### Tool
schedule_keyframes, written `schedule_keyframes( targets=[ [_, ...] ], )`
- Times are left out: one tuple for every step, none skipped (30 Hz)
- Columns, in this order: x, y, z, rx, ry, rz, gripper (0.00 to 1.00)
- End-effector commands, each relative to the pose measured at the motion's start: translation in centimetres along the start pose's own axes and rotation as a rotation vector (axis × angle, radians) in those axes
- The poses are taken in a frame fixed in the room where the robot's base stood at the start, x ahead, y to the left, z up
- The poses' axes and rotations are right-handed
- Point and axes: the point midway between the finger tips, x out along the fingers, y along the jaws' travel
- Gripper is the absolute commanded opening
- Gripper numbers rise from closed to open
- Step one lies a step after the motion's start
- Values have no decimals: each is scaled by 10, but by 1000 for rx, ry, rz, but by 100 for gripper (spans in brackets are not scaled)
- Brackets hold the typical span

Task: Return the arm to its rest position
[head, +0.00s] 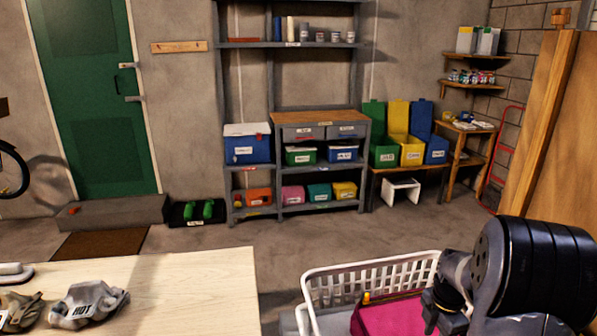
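My arm (530,270) shows at the lower right, a thick black ribbed joint with a grey and dark section bending down to its left. This lower section is over or in front of a white basket (372,268). I see no gripper fingers; the end of my arm is hidden or below the frame. I cannot tell whether anything is held.
A magenta item (392,316) lies in the basket, close to my arm. A brown wooden panel (560,150) stands at the right. Open floor (275,240) lies before the shelf (292,217).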

Motion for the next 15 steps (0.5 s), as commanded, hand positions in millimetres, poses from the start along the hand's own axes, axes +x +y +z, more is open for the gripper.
schedule_keyframes(
  targets=[
    [-4,0,0,0,-1,1,31],
    [-6,0,0,0,0,0,31],
    [-8,0,0,0,0,0,31],
    [-8,0,0,0,0,-1,31],
    [-9,0,0,0,0,-1,31],
    [-10,0,0,0,0,-1,31],
    [-10,0,0,0,0,-1,31],
    [-10,0,0,0,0,-1,31],
    [-10,0,0,0,0,-1,31],
    [-10,0,0,0,0,-1,31],
    [-10,0,0,0,0,-1,31],
    [-10,0,0,0,0,-1,31],
    [-10,0,0,0,0,-1,31],
    [-10,0,0,0,0,-1,31],
    [-9,0,0,0,1,-1,31]
  ],
)
